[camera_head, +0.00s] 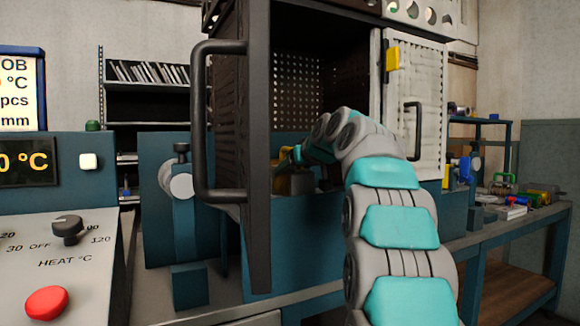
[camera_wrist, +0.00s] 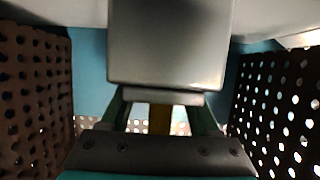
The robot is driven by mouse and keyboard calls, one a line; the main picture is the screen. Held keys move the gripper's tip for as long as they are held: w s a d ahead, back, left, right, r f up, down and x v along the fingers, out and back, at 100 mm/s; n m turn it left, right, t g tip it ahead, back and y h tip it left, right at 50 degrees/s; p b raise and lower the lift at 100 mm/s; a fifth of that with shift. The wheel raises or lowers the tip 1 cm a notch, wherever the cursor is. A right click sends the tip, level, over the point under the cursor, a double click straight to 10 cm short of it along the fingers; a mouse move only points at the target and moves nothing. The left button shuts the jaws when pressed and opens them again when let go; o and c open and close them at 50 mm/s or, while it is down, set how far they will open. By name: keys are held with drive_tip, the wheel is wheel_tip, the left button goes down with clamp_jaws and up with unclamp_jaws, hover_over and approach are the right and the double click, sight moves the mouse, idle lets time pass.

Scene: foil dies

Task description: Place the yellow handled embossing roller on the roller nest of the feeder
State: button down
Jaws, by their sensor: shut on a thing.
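My gripper (camera_wrist: 160,108) reaches into the open guarded housing of the machine. Its two green fingers are shut on a narrow yellow piece, which I take for the handle of the yellow handled embossing roller (camera_wrist: 160,120). A large smooth grey metal body (camera_wrist: 170,42) fills the upper middle of the wrist view, just beyond the fingers. I cannot tell whether it belongs to the roller or to the machine. In the head view, a dull yellow shape (camera_head: 297,184) shows low in the housing, below my gripper (camera_head: 290,156). The roller nest cannot be made out.
Perforated dark walls stand close on the left (camera_wrist: 35,90) and right (camera_wrist: 280,105). The open guard door with a black handle (camera_head: 200,120) is left of my arm; a white door (camera_head: 415,105) is right. A bench (camera_head: 525,220) with several small items stands farther right.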

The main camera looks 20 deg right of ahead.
drive_tip(key=shift+r, duration=0.15)
drive_tip(key=shift+c, duration=0.6)
unclamp_jaws()
drive_tip(key=shift+f, duration=0.2)
drive_tip(key=shift+r, duration=0.1)
drive_tip(key=shift+r, duration=0.1)
drive_tip(key=v, duration=1.2)
